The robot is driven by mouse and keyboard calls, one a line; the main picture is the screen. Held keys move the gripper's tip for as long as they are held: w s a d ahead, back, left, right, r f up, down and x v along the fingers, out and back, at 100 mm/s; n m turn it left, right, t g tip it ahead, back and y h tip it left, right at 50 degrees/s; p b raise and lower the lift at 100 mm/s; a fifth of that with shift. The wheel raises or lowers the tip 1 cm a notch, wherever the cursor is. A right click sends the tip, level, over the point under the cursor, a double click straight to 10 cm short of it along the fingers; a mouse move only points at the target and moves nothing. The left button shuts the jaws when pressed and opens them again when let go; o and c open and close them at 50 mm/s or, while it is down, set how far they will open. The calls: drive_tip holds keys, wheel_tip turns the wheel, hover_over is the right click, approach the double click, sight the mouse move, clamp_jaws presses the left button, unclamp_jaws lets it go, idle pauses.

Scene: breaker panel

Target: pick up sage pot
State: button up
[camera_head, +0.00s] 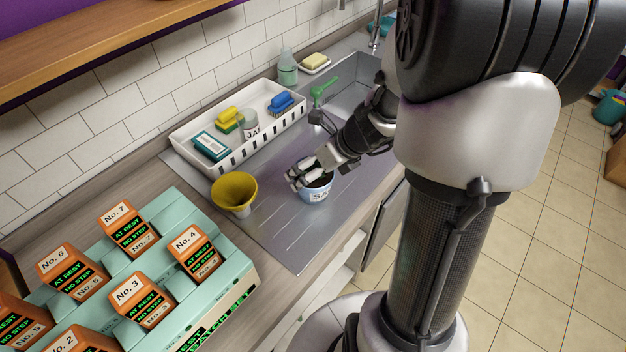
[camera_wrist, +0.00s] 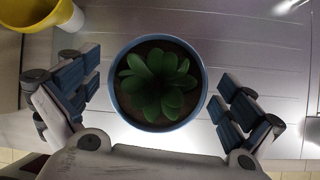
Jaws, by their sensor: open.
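The sage pot (camera_head: 316,191) is a small pale blue pot with dark lettering, standing upright on the metal drainboard. In the wrist view the pot (camera_wrist: 118,99) shows from above with a green leafy plant (camera_wrist: 158,85) in dark soil. My gripper (camera_head: 305,175) is at the pot, over its upper left side in the head view. In the wrist view my gripper (camera_wrist: 157,98) is open, with one finger on each side of the pot and a visible gap to each. The fingers hide part of the pot's top in the head view.
A yellow funnel-like vessel (camera_head: 234,190) stands left of the pot. A white basket (camera_head: 238,153) with sponges and a jar stands behind. A sink (camera_head: 350,84) lies at the back right. A mint panel with orange breakers (camera_head: 133,228) is at the left. The front drainboard (camera_head: 300,236) is clear.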

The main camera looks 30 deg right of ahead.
drive_tip(key=shift+c, duration=0.6)
drive_tip(key=c, duration=1.3)
drive_tip(key=shift+r, duration=0.1)
